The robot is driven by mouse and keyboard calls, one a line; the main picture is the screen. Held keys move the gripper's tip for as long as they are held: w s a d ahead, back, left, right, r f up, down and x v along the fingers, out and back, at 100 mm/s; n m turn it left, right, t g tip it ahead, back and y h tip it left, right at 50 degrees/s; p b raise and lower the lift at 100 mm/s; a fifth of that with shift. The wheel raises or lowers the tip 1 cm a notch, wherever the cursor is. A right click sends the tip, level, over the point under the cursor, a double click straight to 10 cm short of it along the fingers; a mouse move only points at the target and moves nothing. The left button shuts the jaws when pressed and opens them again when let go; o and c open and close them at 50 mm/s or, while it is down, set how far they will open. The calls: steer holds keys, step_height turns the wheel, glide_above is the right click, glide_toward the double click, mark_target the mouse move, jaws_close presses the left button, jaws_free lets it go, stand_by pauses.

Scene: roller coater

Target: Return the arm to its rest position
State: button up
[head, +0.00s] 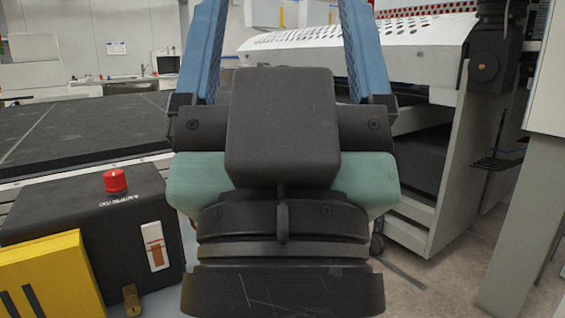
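My gripper (280,30) fills the middle of the head view, seen from behind. Its two blue fingers stand wide apart and point up in the picture and away from the camera. Their tips are cut off by the top edge. Nothing shows held between the visible parts of the fingers. A dark box on the gripper, a teal body and black wrist rings lie below, in line with the fingers. The rest of my arm is out of view.
A black control box (100,240) with a red button (115,181) and a yellow panel (50,270) stands at lower left. A dark flat bed (85,130) lies behind it. A white machine (420,45) stands at right. Floor (410,285) shows at lower right.

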step_height(320, 180, up, 32)
steer(key=p, duration=3)
steer(key=shift+r, duration=0.15)
